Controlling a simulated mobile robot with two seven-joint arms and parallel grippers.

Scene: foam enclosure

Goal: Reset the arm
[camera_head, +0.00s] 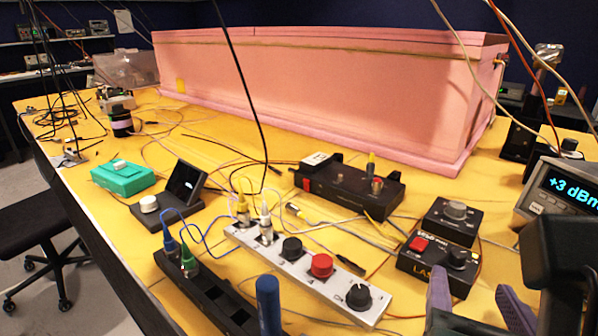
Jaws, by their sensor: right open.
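My right gripper (477,298) comes in at the bottom right corner. Its two purple-grey fingers stand apart with nothing between them. It is just in front of the black laser control box (437,262) with a red switch and a knob. The dark right arm (565,270) fills the lower right edge and covers part of the table. My left gripper is not in view.
A yellow table (225,128) carries a long pink foam enclosure (320,95). A white strip with connectors and knobs (240,234), a black rack (205,292), a black box (350,184) and a "+3 dBm" meter (565,190) stand nearby. Loose cables cross the table.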

